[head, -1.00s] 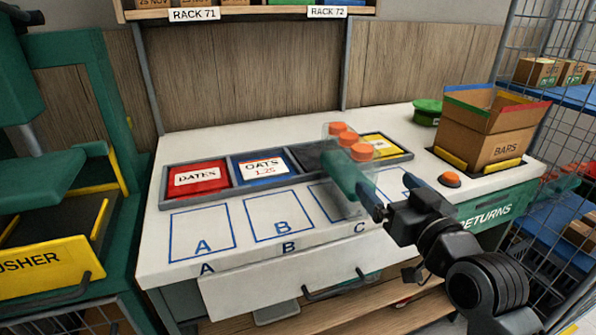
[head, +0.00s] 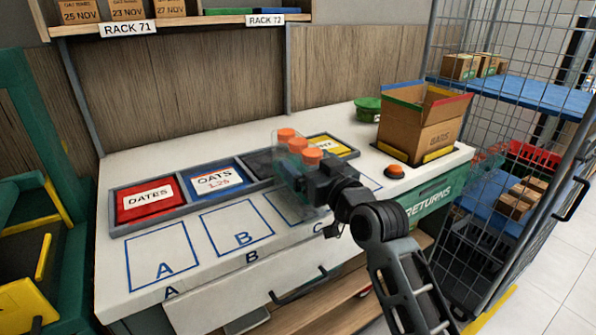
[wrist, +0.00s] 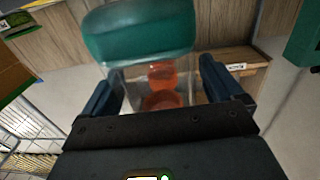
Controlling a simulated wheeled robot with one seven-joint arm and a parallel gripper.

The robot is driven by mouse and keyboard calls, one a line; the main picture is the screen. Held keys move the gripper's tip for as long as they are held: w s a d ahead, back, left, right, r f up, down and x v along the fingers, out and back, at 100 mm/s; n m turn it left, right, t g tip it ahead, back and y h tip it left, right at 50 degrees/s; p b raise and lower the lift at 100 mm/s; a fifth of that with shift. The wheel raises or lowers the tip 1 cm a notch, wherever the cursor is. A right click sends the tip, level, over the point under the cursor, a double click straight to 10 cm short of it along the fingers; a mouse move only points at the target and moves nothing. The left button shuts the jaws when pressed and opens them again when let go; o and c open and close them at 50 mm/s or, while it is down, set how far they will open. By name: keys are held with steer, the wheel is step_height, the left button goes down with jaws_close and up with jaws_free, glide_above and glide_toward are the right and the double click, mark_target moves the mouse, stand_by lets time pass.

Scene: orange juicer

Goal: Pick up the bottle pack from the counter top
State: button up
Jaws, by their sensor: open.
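The bottle pack (head: 297,146) is a clear block with orange caps and a teal band. It stands upright on the counter (head: 126,193) in front of the dark tray compartment, around square C. My gripper (head: 303,180) has come up to it from the right and hides part of it. In the wrist view the pack (wrist: 150,42) lies between the two blue fingers of my gripper (wrist: 155,88). The fingers are open on either side of it; whether they touch it I cannot tell.
Behind the pack runs a grey tray with red DATES (head: 150,200), blue OATS (head: 214,181) and yellow (head: 333,146) compartments. To the right stand an orange button (head: 394,171), a BARS carton (head: 418,125) and a green round item (head: 367,108). A wire cage (head: 500,60) is at the far right.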

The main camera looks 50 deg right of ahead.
steer(key=shift+c, duration=0.2)
steer(key=c, duration=1.1)
steer(key=shift+o, duration=0.2)
